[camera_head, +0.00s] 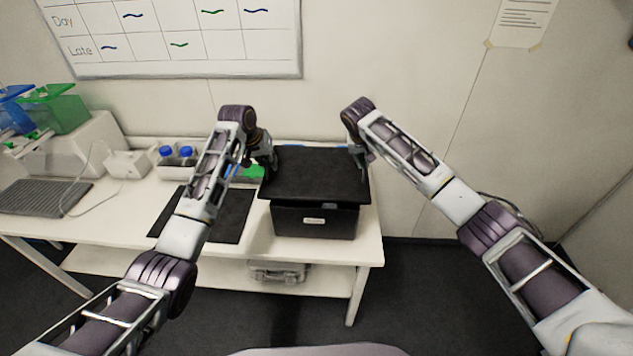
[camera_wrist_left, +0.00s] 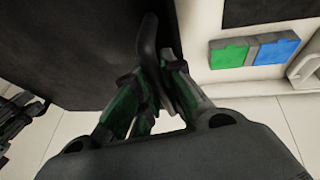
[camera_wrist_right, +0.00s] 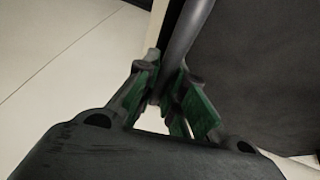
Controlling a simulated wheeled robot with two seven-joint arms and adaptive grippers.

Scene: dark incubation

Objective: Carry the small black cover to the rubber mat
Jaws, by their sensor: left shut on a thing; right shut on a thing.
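The black cover (camera_head: 315,175) is a flat dark panel over a black box (camera_head: 300,222) with a white label, at the bench's right end. It overhangs the box front on both sides; I cannot tell whether it touches the box. My left gripper (camera_head: 268,166) is shut on the cover's left side, at a dark curved grip (camera_wrist_left: 148,38). My right gripper (camera_head: 364,160) is shut on its right side, at a similar grip (camera_wrist_right: 190,28). A flat black mat (camera_head: 232,218) lies left of the box, partly behind my left arm. A grey ribbed mat (camera_head: 42,197) lies far left.
On the white bench (camera_head: 258,236) stand blue-capped bottles (camera_head: 187,160), and green and blue racks (camera_head: 55,108) on a white device. Green (camera_wrist_left: 229,53) and blue (camera_wrist_left: 274,53) blocks lie near the left gripper. A grey case (camera_head: 277,271) sits on the lower shelf.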

